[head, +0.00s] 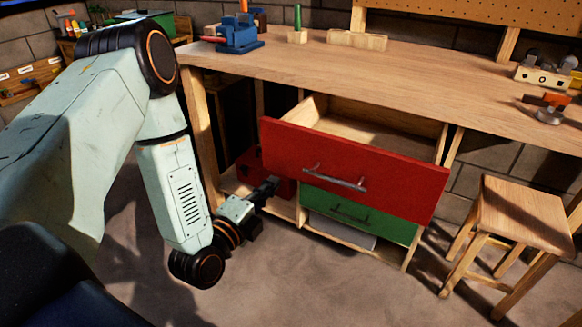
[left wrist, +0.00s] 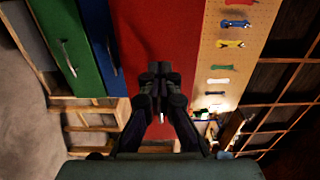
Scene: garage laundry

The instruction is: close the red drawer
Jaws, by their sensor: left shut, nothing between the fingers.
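The red drawer (head: 350,165) is pulled well out of the workbench, its light wood inside (head: 372,130) showing and empty where visible. Its front has a metal bar handle (head: 335,178). My left gripper (head: 272,184) is shut and empty, below and left of the drawer front in the head view. I cannot tell whether the fingertips touch the front. My right gripper is not in view.
A green drawer (head: 345,208) sits below, closed; a blue drawer (left wrist: 100,45) shows in the left wrist view. A red box (head: 250,160) stands in the bench's left opening. A wooden stool (head: 515,215) stands at the right. The floor in front is clear.

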